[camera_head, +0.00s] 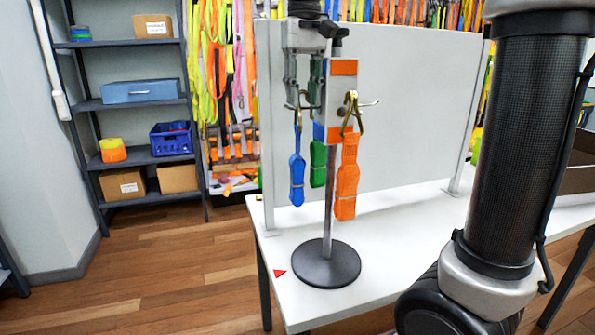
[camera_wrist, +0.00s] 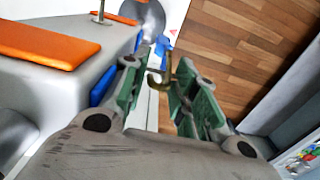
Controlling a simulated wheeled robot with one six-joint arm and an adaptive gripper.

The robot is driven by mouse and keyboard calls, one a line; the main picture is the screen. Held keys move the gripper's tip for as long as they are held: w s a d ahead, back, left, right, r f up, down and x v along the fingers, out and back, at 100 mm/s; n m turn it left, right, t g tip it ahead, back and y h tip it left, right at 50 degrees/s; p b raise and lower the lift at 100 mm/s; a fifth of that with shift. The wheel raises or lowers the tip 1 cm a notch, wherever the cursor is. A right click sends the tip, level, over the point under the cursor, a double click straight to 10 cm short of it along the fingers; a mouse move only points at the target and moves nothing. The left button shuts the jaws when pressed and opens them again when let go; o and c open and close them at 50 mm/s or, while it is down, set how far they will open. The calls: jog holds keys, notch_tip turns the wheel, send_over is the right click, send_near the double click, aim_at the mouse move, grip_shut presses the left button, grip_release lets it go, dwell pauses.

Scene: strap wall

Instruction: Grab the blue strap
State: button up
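The blue strap (camera_head: 297,172) hangs in a folded bundle from a brass hook on the left of the display stand (camera_head: 328,232). In the wrist view the brass hook (camera_wrist: 158,76) shows between my fingers, with a bit of the blue strap (camera_wrist: 162,46) beyond it. My gripper (camera_head: 303,92) points down at the stand's head, just above the strap. In the wrist view my gripper (camera_wrist: 157,68) is open, its green-padded fingers on either side of the hook with gaps visible. The strap's upper end is partly hidden by my fingers.
A green strap (camera_head: 318,164) hangs just behind and right of the blue one. An orange strap (camera_head: 346,182) hangs at the front right. The stand's round base (camera_head: 326,264) rests on a white table (camera_head: 390,262) before a white panel (camera_head: 405,105). Shelves (camera_head: 140,102) stand at left.

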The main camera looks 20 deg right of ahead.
grip_shut()
jog(key=shift+r, duration=0.1)
